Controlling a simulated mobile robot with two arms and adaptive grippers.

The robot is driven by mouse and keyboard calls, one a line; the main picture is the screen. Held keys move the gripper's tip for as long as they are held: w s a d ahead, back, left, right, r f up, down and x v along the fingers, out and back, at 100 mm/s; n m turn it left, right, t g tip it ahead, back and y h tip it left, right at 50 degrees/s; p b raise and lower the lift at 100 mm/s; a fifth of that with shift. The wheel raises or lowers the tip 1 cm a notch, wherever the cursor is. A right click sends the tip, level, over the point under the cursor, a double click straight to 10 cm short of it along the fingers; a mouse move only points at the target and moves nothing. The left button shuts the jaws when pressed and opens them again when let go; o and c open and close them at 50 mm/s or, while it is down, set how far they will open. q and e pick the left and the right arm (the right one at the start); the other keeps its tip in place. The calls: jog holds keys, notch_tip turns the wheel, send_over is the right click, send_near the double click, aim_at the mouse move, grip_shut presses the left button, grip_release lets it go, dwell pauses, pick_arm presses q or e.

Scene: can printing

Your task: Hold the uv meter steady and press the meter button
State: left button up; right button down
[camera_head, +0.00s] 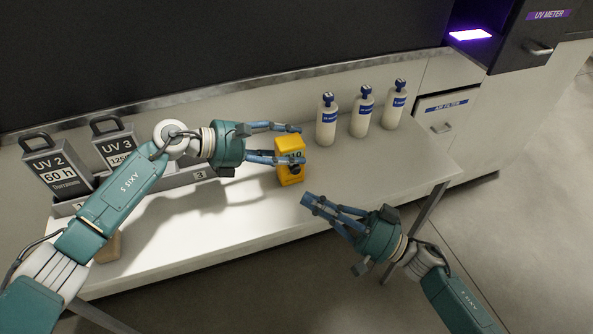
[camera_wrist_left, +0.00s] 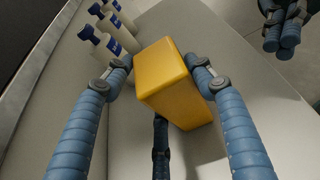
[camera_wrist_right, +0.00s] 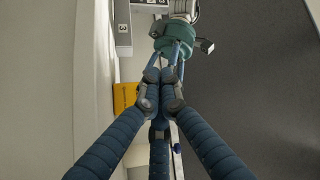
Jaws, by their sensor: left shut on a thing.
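The yellow UV meter (camera_head: 287,176) stands upright at or just above the table's front part. My left gripper (camera_head: 298,145) is shut on it, with fingers on its sides; the left wrist view shows the yellow body (camera_wrist_left: 168,85) between the fingers. In the right wrist view the meter (camera_wrist_right: 125,97) is partly hidden behind the fingers.
Three white bottles with blue caps (camera_head: 327,122) stand at the back right of the table (camera_head: 410,150). Dark UV 2 (camera_head: 58,170) and UV 3 (camera_head: 115,140) units stand at the left by a grey holder. A purple-lit UV meter station (camera_head: 470,36) is at the upper right.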

aim_at(295, 168)
jog(key=shift+w+a, duration=0.25)
jog(key=shift+w, duration=0.5)
jog(key=shift+w+a, duration=0.3)
jog(key=shift+w, duration=0.45)
jog(key=shift+w+a, duration=0.25)
jog(key=shift+w, duration=0.5)
jog(key=shift+w+a, duration=0.1)
jog(key=shift+w, duration=0.25)
